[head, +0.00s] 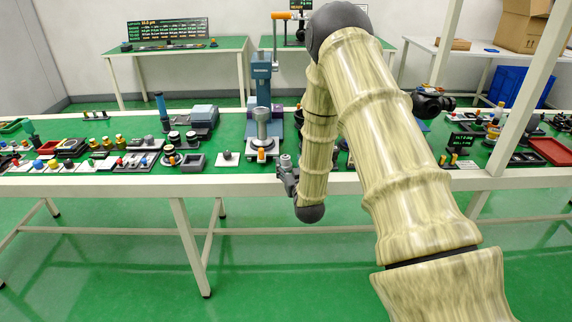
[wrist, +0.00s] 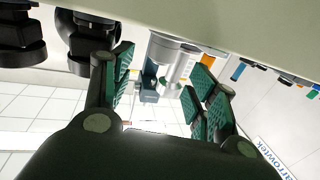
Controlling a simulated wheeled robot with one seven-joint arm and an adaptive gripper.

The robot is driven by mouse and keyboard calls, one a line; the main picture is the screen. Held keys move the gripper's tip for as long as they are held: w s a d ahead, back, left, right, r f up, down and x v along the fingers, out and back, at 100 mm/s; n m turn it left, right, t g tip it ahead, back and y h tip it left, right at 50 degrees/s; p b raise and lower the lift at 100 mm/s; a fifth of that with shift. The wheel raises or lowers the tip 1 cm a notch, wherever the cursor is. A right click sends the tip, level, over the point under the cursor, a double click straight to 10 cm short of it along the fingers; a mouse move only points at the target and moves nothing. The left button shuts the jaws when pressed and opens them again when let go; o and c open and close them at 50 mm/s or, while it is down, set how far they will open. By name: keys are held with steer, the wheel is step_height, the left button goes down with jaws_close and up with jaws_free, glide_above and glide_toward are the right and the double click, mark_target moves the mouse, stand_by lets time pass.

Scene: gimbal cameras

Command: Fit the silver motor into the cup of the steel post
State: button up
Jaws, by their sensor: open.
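The steel post (head: 262,130) stands on the table in front of a blue upright instrument, with a wide round top. The inside of its cup is not visible. A small silver cylinder (head: 286,160), which looks like the motor, shows at the table's front edge beside my gripper (head: 287,179); I cannot tell what supports it. In the wrist view my gripper (wrist: 162,88) is open, with green pads wide apart. A silver cylindrical body (wrist: 172,66) shows beyond and between the pads, apart from them; I cannot tell whether it is post or motor.
The green-topped table (head: 235,173) holds several small parts, including a grey block with a knob (head: 228,158) left of the post. A blue-grey box (head: 203,116) stands behind. My arm hides the table's middle right. A white upright (head: 520,105) stands at right. Floor in front is clear.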

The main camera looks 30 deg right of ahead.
mark_target(286, 158)
steer(key=shift+p+x, duration=0.3)
steer(key=shift+x, duration=1.6)
steer(key=shift+f, duration=0.15)
steer(key=c, duration=1.2)
